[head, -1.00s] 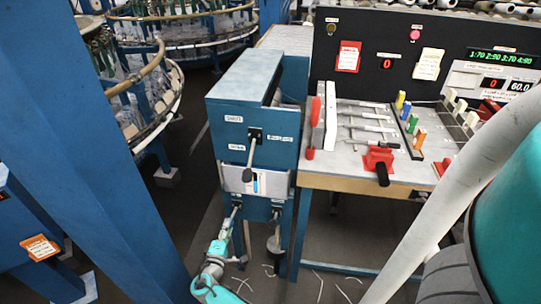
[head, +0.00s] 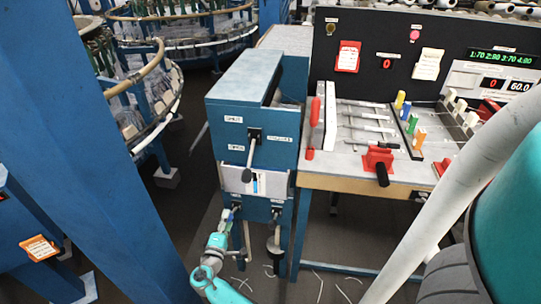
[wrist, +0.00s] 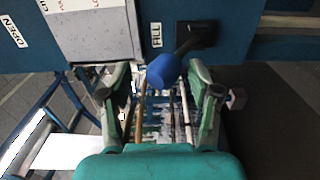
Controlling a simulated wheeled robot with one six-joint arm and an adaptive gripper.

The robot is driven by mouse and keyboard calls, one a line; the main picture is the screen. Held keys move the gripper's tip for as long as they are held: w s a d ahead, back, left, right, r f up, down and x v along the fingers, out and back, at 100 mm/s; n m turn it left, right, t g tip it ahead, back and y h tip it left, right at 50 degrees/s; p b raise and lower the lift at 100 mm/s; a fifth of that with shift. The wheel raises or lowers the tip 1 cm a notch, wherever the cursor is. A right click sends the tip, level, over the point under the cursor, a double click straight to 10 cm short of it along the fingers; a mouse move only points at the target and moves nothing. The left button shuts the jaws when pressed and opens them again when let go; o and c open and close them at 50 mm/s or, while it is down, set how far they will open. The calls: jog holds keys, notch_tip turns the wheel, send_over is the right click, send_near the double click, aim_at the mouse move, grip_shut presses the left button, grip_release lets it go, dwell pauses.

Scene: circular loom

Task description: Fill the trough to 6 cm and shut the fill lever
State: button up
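The fill lever (wrist: 185,45) has a blue knob (wrist: 163,71) and comes out of a dark slot beside a FILL label in the wrist view. My gripper (wrist: 160,80) is open, with the knob between its fingertips and a gap on each side. In the head view my gripper (head: 227,224) is at the lower left front of the blue cabinet (head: 228,100), where it mostly hides the lever. The pale gauge panel (head: 232,178) above it has a small blue strip (head: 256,184); its level is too small to read. The water itself is not visible.
A grey-knobbed lever (head: 250,152) sits higher on the cabinet, and another lever (head: 275,235) hangs right of my gripper. A bench (head: 345,170) with a red clamp (head: 378,160) stands right. A blue post (head: 95,150) rises left, with dark floor between.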

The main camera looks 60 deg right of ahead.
jog(key=v, duration=0.8)
jog(key=shift+a, duration=0.1)
dwell(0.4)
